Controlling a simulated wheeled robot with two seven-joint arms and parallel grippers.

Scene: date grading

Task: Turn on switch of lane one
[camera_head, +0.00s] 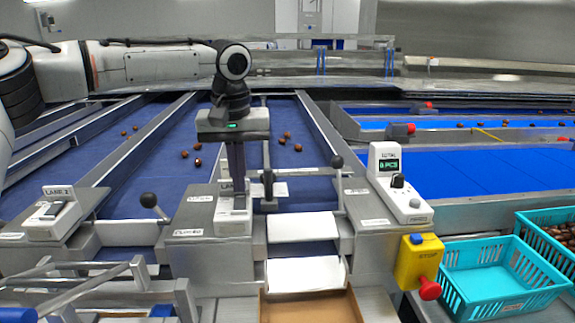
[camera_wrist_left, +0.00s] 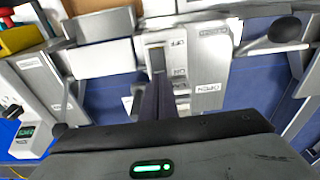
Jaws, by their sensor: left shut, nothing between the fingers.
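The lane switch under my left gripper (camera_head: 237,203) is a small light box (camera_head: 234,225) on a grey housing between two blue belts. In the left wrist view the switch plate (camera_wrist_left: 183,72) shows OFF and ON labels, with a dark slot beside them. My left gripper (camera_wrist_left: 157,82) is shut and empty, pointing down, its fingertips at or just above the switch. The fingers hide part of the switch, so I cannot tell contact or its position. Another switch (camera_head: 52,210), labelled LANE 2, sits on the left housing. My right gripper is in neither view.
Black-knobbed levers (camera_head: 149,200) (camera_head: 337,161) stand on both sides of the middle housing. A counter box (camera_head: 399,190), a yellow stop box (camera_head: 418,262) with a red button and a turquoise crate (camera_head: 497,283) are at right. Dates (camera_head: 197,162) lie on the belts.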

